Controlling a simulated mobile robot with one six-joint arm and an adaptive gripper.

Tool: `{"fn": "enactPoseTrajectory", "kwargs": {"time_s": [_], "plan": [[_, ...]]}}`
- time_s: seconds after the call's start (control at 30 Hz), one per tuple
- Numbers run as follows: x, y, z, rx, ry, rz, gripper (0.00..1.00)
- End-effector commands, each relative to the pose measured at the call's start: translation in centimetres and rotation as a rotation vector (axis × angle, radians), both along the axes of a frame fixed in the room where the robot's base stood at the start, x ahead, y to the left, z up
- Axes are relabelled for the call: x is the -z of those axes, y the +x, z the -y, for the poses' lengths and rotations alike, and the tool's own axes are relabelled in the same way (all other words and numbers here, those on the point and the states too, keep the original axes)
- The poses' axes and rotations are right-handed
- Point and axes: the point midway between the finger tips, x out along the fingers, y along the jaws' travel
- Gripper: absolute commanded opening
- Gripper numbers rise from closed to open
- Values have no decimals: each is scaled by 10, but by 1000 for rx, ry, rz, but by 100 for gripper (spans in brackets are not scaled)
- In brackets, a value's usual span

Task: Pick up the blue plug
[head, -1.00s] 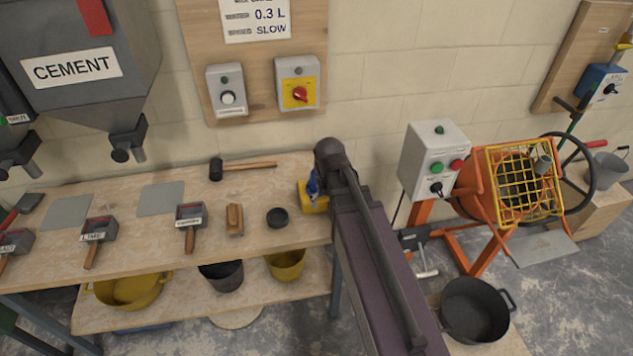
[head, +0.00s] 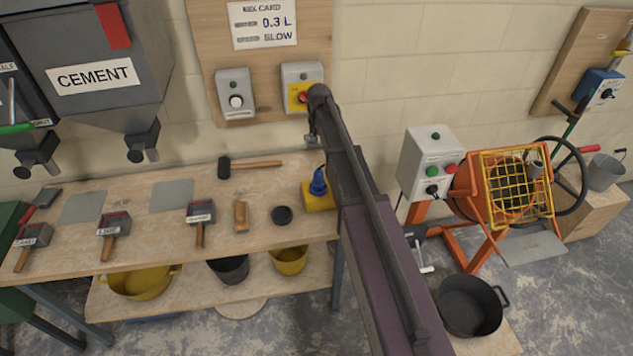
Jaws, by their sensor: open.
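The blue plug (head: 318,183) stands upright in a yellow block (head: 319,198) at the right end of the wooden bench, just left of my arm. A thin dark cord seems to rise from its top. My arm reaches up from the lower right, and its dark end lies over the wall behind the bench. Only a small grey part of my gripper (head: 312,138) shows beside the arm, above the plug in the picture and apart from it. The rest of it is hidden behind the arm. I see nothing held.
A black round cup (head: 282,215), a wooden block (head: 241,214), a mallet (head: 250,165) and several labelled scoops lie on the bench (head: 262,190). A wall switch box (head: 302,88) is behind my arm's end. An orange mixer (head: 500,190) and its control box (head: 432,162) stand to the right.

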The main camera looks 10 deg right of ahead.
Motion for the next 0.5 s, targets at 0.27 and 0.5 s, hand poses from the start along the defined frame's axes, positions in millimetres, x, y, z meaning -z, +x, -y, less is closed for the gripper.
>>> {"fn": "enactPoseTrajectory", "kwargs": {"time_s": [0.27, 0.5], "plan": [[5, 0, 0, -1, 0, 0, 95], [21, 0, 0, -1, 0, 0, 95]]}}
